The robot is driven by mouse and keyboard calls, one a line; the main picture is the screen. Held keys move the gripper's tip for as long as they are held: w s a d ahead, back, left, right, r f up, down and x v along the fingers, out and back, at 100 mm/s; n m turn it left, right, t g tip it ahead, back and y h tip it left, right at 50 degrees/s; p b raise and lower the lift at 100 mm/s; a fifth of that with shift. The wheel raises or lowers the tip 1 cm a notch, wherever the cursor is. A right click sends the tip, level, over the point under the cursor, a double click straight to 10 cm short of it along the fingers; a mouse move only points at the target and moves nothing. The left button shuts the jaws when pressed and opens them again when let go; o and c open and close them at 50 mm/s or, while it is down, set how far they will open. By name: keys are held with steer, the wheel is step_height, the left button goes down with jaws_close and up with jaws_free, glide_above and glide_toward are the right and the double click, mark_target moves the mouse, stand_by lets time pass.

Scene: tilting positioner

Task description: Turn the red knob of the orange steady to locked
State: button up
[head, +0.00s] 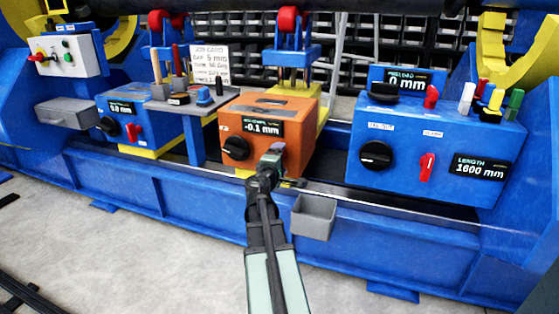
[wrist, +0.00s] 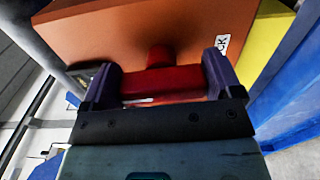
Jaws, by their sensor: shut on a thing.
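The orange steady (head: 297,108) stands at mid-picture in the head view, with a display (head: 262,127) reading -0.1 mm and a black knob (head: 236,149) on its front. My gripper (head: 272,160) is at the right part of this front face and hides the red knob there in the head view. In the wrist view the red knob (wrist: 160,84) sits between the two fingers of my gripper (wrist: 161,76), which is shut on it. The knob's bar lies across the picture from finger to finger. A white label (wrist: 222,43) beside it is partly covered; "CK" shows.
A blue unit (head: 435,150) with a 1600 mm display stands to the right. Another blue unit (head: 112,128) and a grey tool shelf (head: 195,102) stand to the left. A grey bin (head: 314,217) hangs just below and right of my gripper.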

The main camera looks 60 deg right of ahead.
steer(key=shift+m, duration=0.3)
steer(key=o, duration=0.7)
steer(key=shift+o, duration=0.2)
steer(key=v, duration=1.1)
steer(key=shift+d, duration=0.1)
